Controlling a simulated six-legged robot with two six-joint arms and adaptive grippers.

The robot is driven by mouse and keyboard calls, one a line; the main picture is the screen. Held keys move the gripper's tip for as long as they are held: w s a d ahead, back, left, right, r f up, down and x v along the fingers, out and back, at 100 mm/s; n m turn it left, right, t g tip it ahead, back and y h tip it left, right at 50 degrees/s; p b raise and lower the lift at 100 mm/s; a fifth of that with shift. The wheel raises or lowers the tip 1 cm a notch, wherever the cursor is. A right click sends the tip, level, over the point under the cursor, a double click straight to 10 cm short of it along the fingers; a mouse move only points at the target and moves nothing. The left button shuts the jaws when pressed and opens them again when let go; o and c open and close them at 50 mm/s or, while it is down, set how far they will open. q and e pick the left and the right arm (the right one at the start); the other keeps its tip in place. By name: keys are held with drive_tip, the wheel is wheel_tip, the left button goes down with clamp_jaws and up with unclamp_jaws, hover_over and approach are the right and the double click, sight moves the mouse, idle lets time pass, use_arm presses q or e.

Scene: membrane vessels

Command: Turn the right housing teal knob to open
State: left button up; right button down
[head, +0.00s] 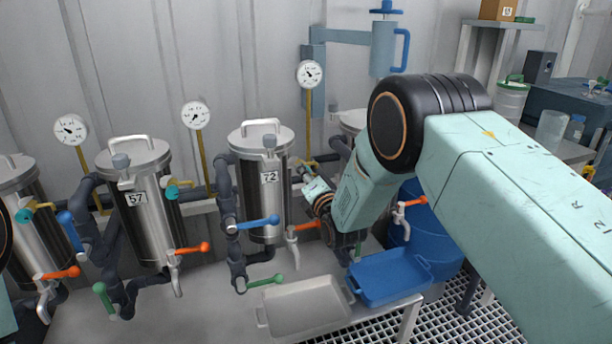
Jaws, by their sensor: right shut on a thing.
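The teal knob at that fitting is hidden by the fingers. On housing 57 (140,205) a matching teal knob (172,192) shows, and another teal knob (25,215) is at the far left housing (20,180). A further housing (352,119) is mostly behind my right arm. My left gripper is out of view.
Blue (256,222), orange (193,248) and green (265,280) valve handles stick out from the pipes close by. A grey tray (305,305) and a blue tray (390,275) lie in front. Dial gauges (310,74) stand behind the housings. A blue drum (425,225) is at right.

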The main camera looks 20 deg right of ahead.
drive_tip(key=shift+w+d+r+n, duration=0.15)
drive_tip(key=shift+r+n, duration=0.15)
drive_tip(key=shift+n, duration=0.4)
drive_tip(key=c, duration=1.5)
unclamp_jaws()
drive_tip(key=o, duration=0.4)
drive_tip(key=shift+f, duration=0.2)
drive_tip(key=shift+o, duration=0.2)
drive_tip(key=s, duration=1.2)
